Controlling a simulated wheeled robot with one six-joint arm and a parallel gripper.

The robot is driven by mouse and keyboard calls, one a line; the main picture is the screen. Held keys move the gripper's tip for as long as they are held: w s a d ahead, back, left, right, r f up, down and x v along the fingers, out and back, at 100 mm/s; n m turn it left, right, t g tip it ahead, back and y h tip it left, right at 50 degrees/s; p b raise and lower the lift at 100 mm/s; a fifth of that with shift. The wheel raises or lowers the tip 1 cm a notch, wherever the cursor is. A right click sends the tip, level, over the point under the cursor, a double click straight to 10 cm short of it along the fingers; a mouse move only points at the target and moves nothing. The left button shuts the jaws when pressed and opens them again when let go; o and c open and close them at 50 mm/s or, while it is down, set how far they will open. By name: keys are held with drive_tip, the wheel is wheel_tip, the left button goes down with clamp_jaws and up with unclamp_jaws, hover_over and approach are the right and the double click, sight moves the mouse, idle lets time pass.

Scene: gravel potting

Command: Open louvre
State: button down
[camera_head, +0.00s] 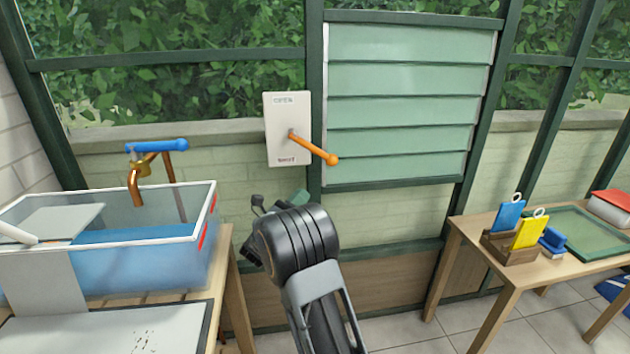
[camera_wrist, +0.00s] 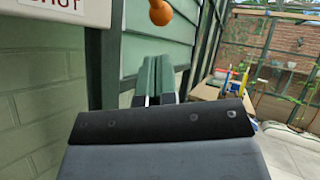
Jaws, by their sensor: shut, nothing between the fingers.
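The louvre (camera_head: 400,108) is a panel of several pale green slats in a dark green frame; the slats lie flat, closed against each other. A white plate (camera_head: 287,150) left of it bears an orange lever (camera_head: 312,147), which slants down to the right and ends in a round knob. The plate's top label seems to read OPEN, its lower one SHUT. In the wrist view the knob (camera_wrist: 160,12) is at the top, above and beyond my gripper (camera_wrist: 159,76). My gripper is shut and empty, below the lever and apart from it. In the head view my wrist mostly hides it.
A water tank (camera_head: 120,245) with a copper tap (camera_head: 139,180) and blue handle stands on a bench at left. A table (camera_head: 480,228) at right holds a wooden holder with blue and yellow tags, and a green tray (camera_head: 580,238). A low wall runs behind.

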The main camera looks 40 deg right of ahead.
drive_tip(key=x, duration=0.9)
drive_tip(key=shift+d+r, duration=0.2)
drive_tip(key=shift+d, duration=0.05)
drive_tip(key=shift+f+b, duration=0.1)
drive_tip(key=shift+b, duration=0.25)
